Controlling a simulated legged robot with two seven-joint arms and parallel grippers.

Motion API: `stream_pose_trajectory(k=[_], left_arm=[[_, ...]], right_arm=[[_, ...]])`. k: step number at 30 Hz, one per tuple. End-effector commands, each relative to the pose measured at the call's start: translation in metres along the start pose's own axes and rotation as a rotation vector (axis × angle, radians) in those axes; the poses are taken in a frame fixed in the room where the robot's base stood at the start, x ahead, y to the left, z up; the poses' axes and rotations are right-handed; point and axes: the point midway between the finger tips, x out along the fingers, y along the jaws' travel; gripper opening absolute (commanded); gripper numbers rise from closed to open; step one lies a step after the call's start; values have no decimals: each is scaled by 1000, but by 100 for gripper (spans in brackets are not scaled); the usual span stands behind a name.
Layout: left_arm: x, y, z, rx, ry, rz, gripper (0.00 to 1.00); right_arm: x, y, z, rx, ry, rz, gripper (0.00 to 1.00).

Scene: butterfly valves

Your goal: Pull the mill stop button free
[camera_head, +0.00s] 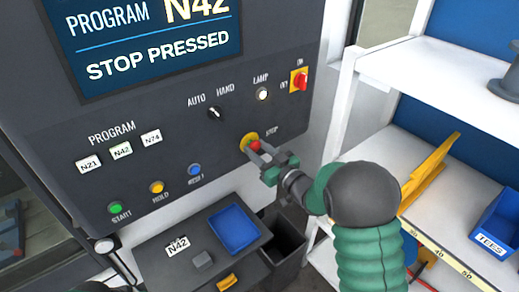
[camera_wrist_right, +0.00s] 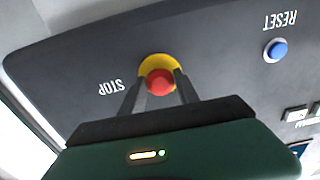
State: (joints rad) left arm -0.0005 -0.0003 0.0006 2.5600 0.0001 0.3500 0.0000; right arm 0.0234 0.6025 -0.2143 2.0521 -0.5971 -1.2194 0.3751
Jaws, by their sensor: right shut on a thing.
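The stop button (camera_head: 255,145) is a red mushroom head on a yellow round plate, low on the dark control panel (camera_head: 150,120). It also shows in the right wrist view (camera_wrist_right: 160,82), beside the white word STOP. My right gripper (camera_head: 257,150) reaches in from the right, its fingers on either side of the red head. In the right wrist view the gripper (camera_wrist_right: 160,88) is shut on the button head. The screen (camera_head: 150,40) reads PROGRAM N42 and STOP PRESSED. My left gripper is not in view.
A blue reset button (camera_head: 195,170), a yellow hold button (camera_head: 157,187) and a green start button (camera_head: 115,208) sit left of the stop button. A red switch (camera_head: 300,81) is above right. A blue tray (camera_head: 234,228) lies below. White shelves (camera_head: 430,60) stand at right.

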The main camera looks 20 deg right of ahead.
Motion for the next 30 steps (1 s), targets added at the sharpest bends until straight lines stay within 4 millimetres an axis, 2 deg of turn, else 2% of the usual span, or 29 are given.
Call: stream_pose_trajectory(k=[1,6,11,18,19,24,30], left_arm=[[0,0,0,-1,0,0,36],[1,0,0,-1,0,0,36],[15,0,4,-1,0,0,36],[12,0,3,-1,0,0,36],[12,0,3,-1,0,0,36],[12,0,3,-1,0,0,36],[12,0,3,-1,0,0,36]], right_arm=[[-2,7,3,-1,-8,17,0],[-2,7,3,0,-7,15,0],[-11,6,6,0,-4,13,0],[-15,5,4,1,-11,14,0],[-15,5,4,1,-11,15,40],[-14,5,2,0,-7,14,59],[-11,6,2,0,-6,13,59]])
